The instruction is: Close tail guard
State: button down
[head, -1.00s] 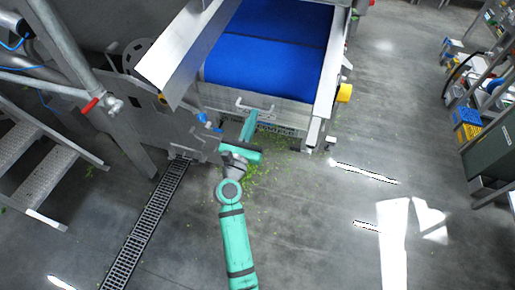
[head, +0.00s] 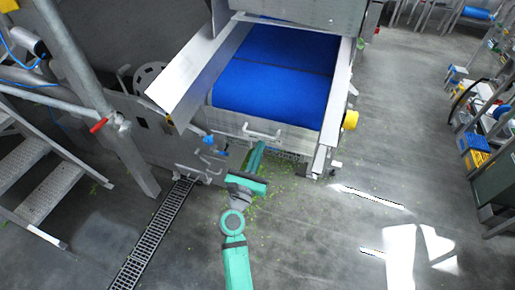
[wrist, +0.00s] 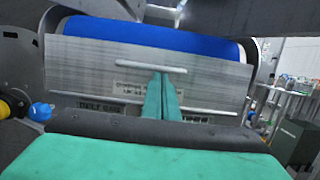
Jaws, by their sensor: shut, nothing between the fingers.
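The tail guard (head: 290,137) is a grey metal plate across the near end of the blue belt, with a light bar handle (head: 262,132). In the wrist view the guard (wrist: 85,70) fills the middle, with its handle (wrist: 125,67) running level near the top. A darker space with labels shows under its lower edge. My gripper (head: 258,147) is shut and empty. In the wrist view its teal fingers (wrist: 161,78) point at the guard, with their tips just below the handle. I cannot tell whether they touch the plate.
The blue belt (head: 270,85) runs back between metal side walls. A blue knob (head: 209,140) is left of the guard, a yellow one (head: 350,120) right. Steps (head: 45,185) and a floor drain (head: 150,235) lie left. Greens litter the floor; open floor lies right.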

jog(key=s+a+r, duration=0.2)
jog(key=s+r, duration=0.5)
jog(key=shift+s+r, duration=0.15)
jog(key=shift+r, duration=0.05)
